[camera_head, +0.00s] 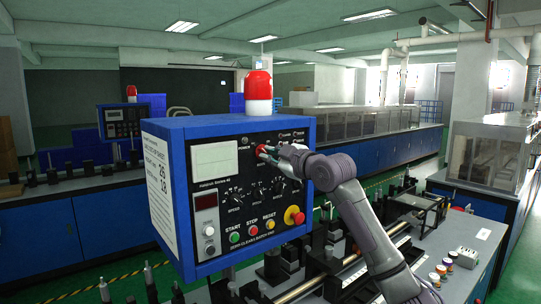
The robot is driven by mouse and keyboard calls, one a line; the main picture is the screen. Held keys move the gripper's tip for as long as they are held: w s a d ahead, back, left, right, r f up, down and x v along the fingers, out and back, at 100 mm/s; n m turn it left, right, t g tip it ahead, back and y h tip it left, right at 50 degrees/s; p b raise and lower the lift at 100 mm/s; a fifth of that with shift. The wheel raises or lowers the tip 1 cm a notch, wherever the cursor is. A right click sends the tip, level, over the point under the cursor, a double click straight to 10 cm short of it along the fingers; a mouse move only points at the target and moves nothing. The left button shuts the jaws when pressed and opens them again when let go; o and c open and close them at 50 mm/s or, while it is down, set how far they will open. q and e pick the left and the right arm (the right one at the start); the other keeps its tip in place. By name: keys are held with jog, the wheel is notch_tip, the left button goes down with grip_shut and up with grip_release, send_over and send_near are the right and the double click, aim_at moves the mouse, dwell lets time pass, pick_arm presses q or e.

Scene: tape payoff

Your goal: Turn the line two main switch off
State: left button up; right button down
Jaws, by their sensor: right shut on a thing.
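A blue control box (165,122) with a black front panel (265,236) stands close in the middle of the view. My right arm reaches in from the lower right. My right gripper (267,151) is at the upper middle of the panel, shut on a small red switch knob (261,149). The fingers partly cover the knob, so its turned position cannot be told. My left gripper is not in view.
A red and white beacon (258,88) stands on the box. A red emergency button (294,215) on yellow and START, STOP and RESET buttons (252,230) lie below my gripper. Machine rails run below. A second control box (122,121) stands farther back left.

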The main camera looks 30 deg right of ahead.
jog(key=c, duration=1.2)
grip_release()
jog(key=s, duration=1.2)
jog(key=shift+d, duration=0.4)
